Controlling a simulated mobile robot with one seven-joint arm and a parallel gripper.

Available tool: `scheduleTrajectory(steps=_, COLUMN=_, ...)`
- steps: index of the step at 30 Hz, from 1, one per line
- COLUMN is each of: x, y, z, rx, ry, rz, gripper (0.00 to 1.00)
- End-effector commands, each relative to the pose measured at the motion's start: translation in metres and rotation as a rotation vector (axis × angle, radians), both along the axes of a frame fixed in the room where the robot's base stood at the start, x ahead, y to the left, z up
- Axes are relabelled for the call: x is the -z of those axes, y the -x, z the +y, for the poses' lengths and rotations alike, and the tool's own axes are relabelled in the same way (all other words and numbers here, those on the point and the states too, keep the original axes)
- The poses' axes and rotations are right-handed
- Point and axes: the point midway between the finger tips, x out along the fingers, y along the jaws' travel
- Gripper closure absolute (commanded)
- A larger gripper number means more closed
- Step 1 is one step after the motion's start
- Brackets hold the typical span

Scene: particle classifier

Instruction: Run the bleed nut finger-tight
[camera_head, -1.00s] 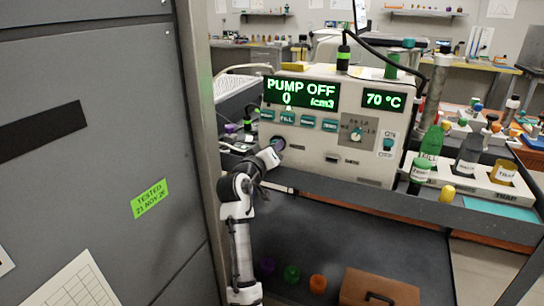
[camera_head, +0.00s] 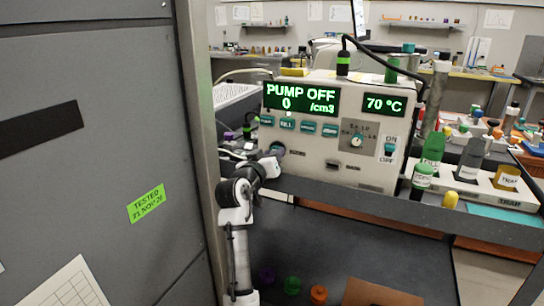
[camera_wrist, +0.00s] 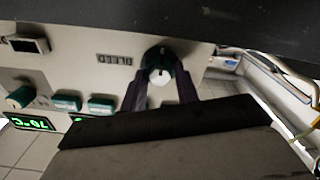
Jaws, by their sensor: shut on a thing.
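In the head view my gripper (camera_head: 276,152) is at the left end of the panel and mostly hides the nut. The nut's thread and seating depth cannot be made out.
The classifier's display (camera_head: 300,97) reads PUMP OFF, 0 /cm3, and 70 °C. A grey cabinet (camera_head: 90,220) stands close on the left. A rack (camera_head: 495,190) with bottles is on the right. Coloured caps (camera_head: 292,286) and a brown case (camera_head: 380,293) are below.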

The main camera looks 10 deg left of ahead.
Motion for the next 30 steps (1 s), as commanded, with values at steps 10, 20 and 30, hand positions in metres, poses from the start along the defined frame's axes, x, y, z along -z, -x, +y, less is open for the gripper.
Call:
scheduleTrajectory(steps=10, x=0.001, y=0.000, z=0.001, rx=-0.001, ry=0.001, rz=0.001, gripper=0.47)
scheduleTrajectory(steps=20, x=0.001, y=0.015, z=0.006, rx=-0.003, ry=0.001, rz=-0.001, gripper=0.47)
scheduleTrajectory(steps=30, x=0.001, y=0.087, z=0.030, rx=-0.004, ry=0.001, rz=0.000, gripper=0.47)
